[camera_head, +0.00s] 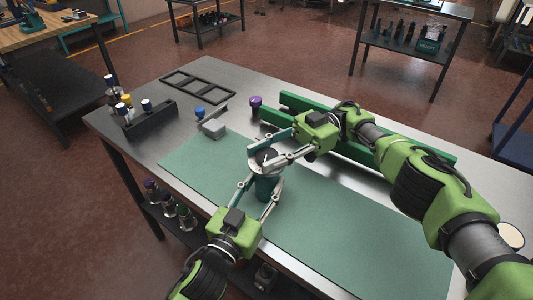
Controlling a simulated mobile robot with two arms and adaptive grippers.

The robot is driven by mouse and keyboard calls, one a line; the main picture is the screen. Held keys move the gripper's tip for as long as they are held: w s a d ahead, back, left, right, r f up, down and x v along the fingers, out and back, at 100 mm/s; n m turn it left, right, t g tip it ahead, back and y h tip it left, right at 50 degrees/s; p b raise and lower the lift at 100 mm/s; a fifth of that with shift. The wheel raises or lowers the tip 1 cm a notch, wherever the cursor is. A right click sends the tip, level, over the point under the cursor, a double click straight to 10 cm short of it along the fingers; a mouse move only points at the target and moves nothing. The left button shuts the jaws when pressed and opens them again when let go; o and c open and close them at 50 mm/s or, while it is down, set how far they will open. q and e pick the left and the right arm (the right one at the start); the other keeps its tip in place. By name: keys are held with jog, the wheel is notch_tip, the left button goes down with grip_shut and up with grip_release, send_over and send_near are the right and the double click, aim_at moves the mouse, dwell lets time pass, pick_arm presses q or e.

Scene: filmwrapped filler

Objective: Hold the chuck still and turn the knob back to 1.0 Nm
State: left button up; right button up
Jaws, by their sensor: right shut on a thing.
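A teal cylindrical chuck (266,187) stands upright on the green mat. A dark round knob (263,155) with a pale top is on its upper end. My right gripper (259,153) reaches in from the right and is shut on the knob, one finger on the far side and one on the near side. My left gripper (265,183) comes from the lower left, with a finger on each side of the chuck body. Whether its fingers touch the body cannot be told. Any scale marks on the knob are too small to read.
The green mat (370,235) is clear to the right. Green rails (300,103) lie behind my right arm. A small grey block (214,129), a blue-capped piece (199,112), a purple-capped piece (255,102), a black rack (150,120) and a black frame (198,86) stand toward the left and back.

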aim_at(268, 154)
dwell(0.4)
jog(key=o, duration=1.1)
notch_tip(268, 154, up, 9)
jog(key=shift+d, duration=0.1)
jog(key=shift+r, duration=0.5)
jog(key=shift+s, duration=0.1)
